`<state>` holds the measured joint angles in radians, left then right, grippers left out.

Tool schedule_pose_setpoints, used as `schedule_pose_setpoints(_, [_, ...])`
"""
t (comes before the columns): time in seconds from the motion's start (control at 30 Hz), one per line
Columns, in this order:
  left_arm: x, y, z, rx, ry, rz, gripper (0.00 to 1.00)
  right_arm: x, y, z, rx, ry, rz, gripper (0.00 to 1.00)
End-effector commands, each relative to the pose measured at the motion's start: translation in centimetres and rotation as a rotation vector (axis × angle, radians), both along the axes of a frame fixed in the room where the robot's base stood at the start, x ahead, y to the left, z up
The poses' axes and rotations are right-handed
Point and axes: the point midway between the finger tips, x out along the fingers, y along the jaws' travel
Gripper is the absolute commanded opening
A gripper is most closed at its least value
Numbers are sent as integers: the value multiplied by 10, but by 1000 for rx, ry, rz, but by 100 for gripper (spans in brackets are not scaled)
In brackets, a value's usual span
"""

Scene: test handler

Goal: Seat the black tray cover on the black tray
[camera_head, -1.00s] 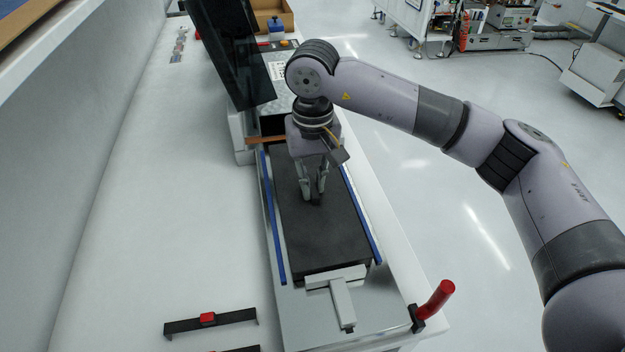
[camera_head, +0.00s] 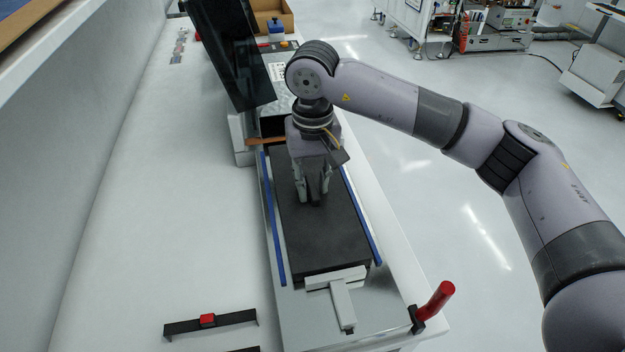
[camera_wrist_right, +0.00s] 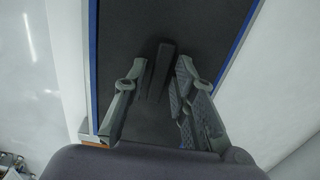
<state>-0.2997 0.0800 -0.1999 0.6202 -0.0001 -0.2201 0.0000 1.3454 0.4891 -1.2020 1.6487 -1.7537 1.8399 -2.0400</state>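The black tray cover (camera_head: 320,235) lies flat between two blue rails, over the black tray. Their dark edges (camera_head: 325,276) run together at the near end, so I cannot tell the seam between them. The cover's black upright handle (camera_wrist_right: 161,66) shows in the right wrist view. My right gripper (camera_head: 313,198) points down over the cover. Its fingers are apart on both sides of the handle, with gaps visible in the right wrist view (camera_wrist_right: 158,78). My left gripper is not in view.
Blue rails (camera_head: 272,220) flank the cover. A grey T-shaped pusher (camera_head: 343,300) sits at its near end, with a red handle (camera_head: 436,300) to the right. A dark monitor (camera_head: 232,55) stands behind.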

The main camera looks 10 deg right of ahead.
Motion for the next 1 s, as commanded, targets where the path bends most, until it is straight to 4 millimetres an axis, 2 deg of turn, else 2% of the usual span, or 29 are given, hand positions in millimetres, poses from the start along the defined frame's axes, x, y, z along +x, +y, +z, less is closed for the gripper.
schedule_pose_setpoints(0.17, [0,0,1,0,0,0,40,0,0,1,0,0,0,25])
schedule_pose_setpoints(0.53, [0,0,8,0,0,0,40,0,0,20,0,-1,0,25])
schedule_pose_setpoints(0.77, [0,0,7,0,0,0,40,0,0,20,0,0,0,25])
schedule_pose_setpoints(1.0, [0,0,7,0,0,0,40,0,0,20,0,0,0,39])
